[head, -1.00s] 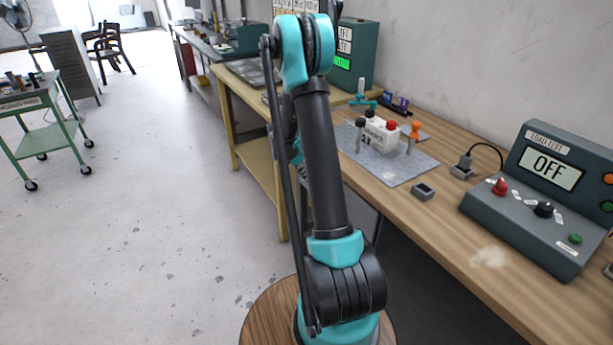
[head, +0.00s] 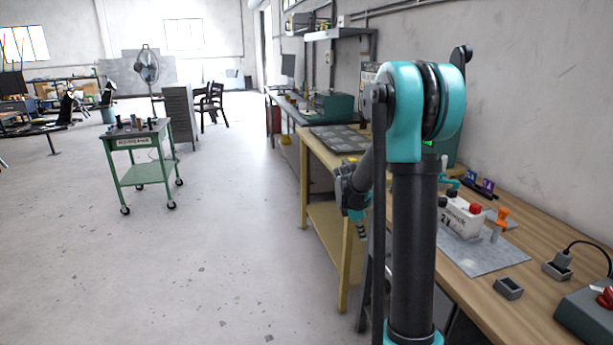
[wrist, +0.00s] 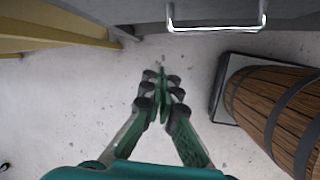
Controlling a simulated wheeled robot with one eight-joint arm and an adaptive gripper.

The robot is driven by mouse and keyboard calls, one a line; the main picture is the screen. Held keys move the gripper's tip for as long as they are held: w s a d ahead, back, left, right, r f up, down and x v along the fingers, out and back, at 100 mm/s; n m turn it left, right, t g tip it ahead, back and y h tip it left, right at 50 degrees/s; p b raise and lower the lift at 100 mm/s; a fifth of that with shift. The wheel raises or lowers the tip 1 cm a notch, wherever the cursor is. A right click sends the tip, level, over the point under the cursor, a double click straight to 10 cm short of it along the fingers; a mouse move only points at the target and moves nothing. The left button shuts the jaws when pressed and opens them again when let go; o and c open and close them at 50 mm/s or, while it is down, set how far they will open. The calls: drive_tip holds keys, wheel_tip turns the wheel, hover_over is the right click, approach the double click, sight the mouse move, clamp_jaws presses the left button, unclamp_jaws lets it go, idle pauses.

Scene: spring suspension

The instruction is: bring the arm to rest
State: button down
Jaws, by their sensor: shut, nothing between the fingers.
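My arm rises in the right half of the head view, its upper joint high and its forearm folded down behind the column-like link. My gripper (head: 361,230) hangs low beside the yellow bench, partly hidden by my own arm. In the wrist view my gripper (wrist: 163,80) points down over the pale floor, its green fingers shut together with nothing between them. The fingertips are apart from everything around them.
The wooden workbench (head: 540,262) runs along the right wall with a grey mat, a white box and a grey console. A yellow bench (head: 345,262) stands close to my arm. A green trolley (head: 146,172) stands left. The wrist view shows a barrel (wrist: 280,105) at right. Open floor lies left.

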drive_tip(key=s+a+m+t+y, duration=0.1)
drive_tip(key=s+a+m, duration=0.2)
drive_tip(key=s+m, duration=0.5)
drive_tip(key=s+a+f+m+t+y, duration=0.1)
drive_tip(key=s+a+m, duration=0.3)
drive_tip(key=s+m, duration=0.5)
drive_tip(key=s+y, duration=0.1)
drive_tip(key=s, duration=0.8)
drive_tip(key=shift+s+f+t+y, duration=0.2)
drive_tip(key=shift+s+t+y, duration=0.1)
drive_tip(key=shift+s+t, duration=0.1)
drive_tip(key=shift+w, duration=0.1)
